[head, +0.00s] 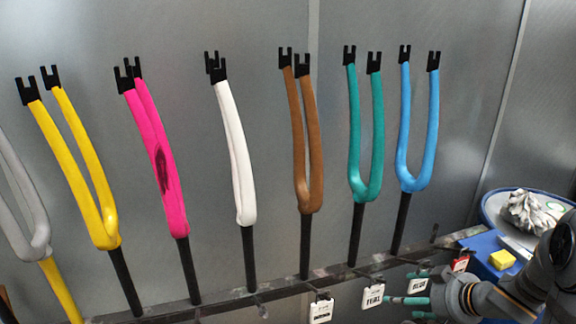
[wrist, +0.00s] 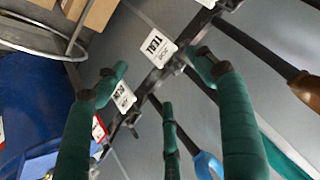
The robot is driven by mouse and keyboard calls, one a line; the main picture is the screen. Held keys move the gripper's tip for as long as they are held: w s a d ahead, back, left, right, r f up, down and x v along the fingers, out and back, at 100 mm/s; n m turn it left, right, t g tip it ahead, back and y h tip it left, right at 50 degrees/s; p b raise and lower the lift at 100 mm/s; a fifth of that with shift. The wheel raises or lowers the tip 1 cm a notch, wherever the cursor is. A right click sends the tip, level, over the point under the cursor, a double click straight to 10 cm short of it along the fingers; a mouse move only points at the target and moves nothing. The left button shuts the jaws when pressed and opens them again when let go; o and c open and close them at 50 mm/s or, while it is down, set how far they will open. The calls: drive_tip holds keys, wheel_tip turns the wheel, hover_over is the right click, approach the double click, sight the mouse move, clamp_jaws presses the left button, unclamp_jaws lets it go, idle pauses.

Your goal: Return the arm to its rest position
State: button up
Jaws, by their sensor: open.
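My gripper (head: 405,301) is at the lower right of the head view, with its teal-wrapped fingers pointing left, just below the hanging tags on the rack rail. In the wrist view, its teal fingers (wrist: 158,74) are spread apart with nothing between them. The gripper is open and empty. Part of my dark arm shows at the right edge of the head view. The white TEAL tag (wrist: 157,46) appears beyond the fingertips in the wrist view. I cannot tell whether a finger touches it.
Several forks stand on the rail (head: 285,293), including the teal fork (head: 356,185), blue fork (head: 402,160) and brown fork (head: 318,185). The pink fork (head: 150,140) has a dark patch. A yellow sponge (head: 502,259) and a round tray with crumpled cloth (head: 531,213) are at right.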

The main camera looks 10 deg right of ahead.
sight(375, 292)
drive_tip(key=x, duration=1.2)
drive_tip(key=shift+r+p, duration=0.65)
drive_tip(key=shift+s+d+r+p, duration=0.1)
drive_tip(key=shift+s+r+p, duration=0.2)
drive_tip(key=shift+s+r, duration=0.2)
drive_tip(key=shift+w+f, duration=0.1)
drive_tip(key=shift+f, duration=0.1)
